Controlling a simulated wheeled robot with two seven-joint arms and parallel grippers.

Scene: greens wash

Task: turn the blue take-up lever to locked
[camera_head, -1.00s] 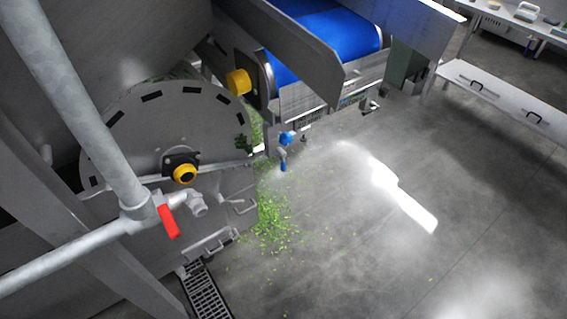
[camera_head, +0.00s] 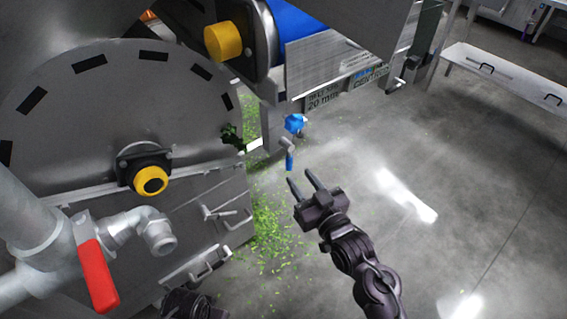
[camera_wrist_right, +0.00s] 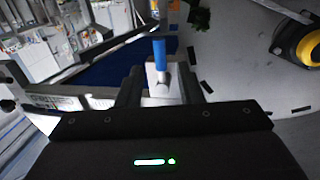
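The blue take-up lever (camera_head: 289,160) hangs below a blue knob-like part (camera_head: 295,123) at the end of the conveyor frame, beside the drum. My right gripper (camera_head: 304,183) is open, its two fingers pointing up toward the lever from just below and right of it. In the right wrist view the blue lever (camera_wrist_right: 160,55) shows between and beyond the two open fingers (camera_wrist_right: 163,85). I see no contact in the head view. Part of my left arm (camera_head: 190,304) shows at the bottom edge; its fingertips are not visible.
The grey drum with a yellow-capped bearing (camera_head: 151,180) and a pipe with a red valve handle (camera_head: 97,275) stand at left. A yellow knob (camera_head: 223,41) and the blue belt (camera_head: 292,20) are above. Green leaf bits (camera_head: 275,235) litter the floor. Open floor lies right.

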